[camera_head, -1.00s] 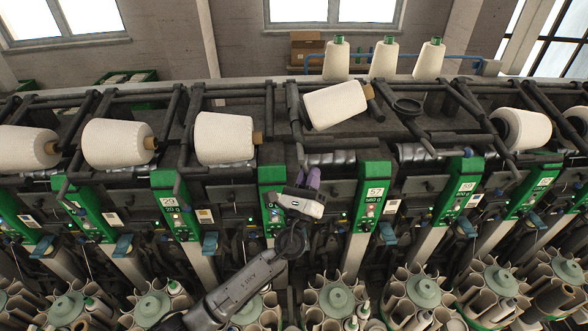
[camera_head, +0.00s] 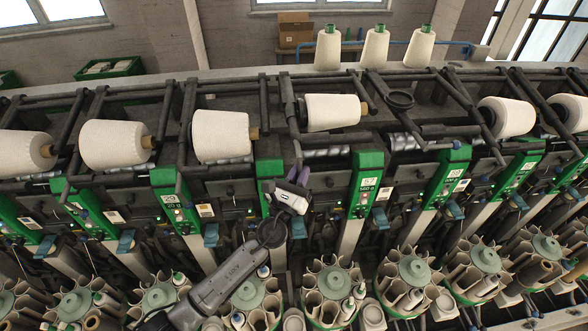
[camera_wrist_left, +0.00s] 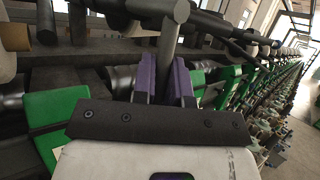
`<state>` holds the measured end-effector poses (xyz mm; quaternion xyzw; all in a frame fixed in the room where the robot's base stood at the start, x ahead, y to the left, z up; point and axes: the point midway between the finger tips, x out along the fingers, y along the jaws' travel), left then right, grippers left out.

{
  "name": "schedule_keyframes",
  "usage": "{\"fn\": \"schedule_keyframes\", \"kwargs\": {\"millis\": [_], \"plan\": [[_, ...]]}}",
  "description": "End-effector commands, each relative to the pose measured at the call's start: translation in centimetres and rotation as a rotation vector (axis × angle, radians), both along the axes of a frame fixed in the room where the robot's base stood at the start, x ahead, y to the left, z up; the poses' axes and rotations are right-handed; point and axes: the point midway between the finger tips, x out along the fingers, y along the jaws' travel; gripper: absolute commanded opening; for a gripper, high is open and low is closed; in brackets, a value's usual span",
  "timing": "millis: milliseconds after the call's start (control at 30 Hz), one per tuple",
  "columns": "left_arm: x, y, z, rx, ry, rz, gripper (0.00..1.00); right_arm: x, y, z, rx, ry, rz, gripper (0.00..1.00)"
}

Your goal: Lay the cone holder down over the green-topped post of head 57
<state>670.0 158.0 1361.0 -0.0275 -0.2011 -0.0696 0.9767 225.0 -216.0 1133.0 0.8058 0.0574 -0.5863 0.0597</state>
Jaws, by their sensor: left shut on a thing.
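The green-topped post of head 57 (camera_head: 368,172) stands right of my left gripper, its label partly readable. The cone holder (camera_head: 293,125) is a dark bar frame beside a white yarn cone (camera_head: 335,112), which lies about level behind the post. In the left wrist view the dark bar (camera_wrist_left: 168,45) runs up from between the purple fingers (camera_wrist_left: 165,82). The fingers hide the grasped end. My right gripper is not in view.
Neighbouring green-topped posts (camera_head: 175,195) and white cones (camera_head: 221,135) crowd both sides. Three upright cones (camera_head: 375,46) stand on top behind. Round bobbin magazines (camera_head: 330,283) line the front below. Dark bars leave little free room around the gripper.

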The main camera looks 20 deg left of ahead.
Motion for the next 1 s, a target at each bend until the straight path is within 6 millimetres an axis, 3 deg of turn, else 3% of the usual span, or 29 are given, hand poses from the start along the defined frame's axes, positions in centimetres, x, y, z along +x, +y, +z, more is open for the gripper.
{"fn": "schedule_keyframes", "kwargs": {"millis": [567, 600, 800, 1000], "plan": [[0.08, -0.31, -0.31, 0.010, 0.012, -0.007, 0.00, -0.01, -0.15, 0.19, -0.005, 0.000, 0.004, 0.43], [0.08, -0.32, -0.31, 0.010, 0.012, -0.007, 0.16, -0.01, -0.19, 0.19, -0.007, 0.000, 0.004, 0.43], [0.07, -0.31, -0.21, 0.012, 0.010, -0.006, 0.35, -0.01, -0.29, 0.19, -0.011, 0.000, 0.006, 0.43], [0.06, -0.30, -0.11, 0.012, 0.008, -0.005, 0.39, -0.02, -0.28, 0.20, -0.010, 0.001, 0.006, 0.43]]}}
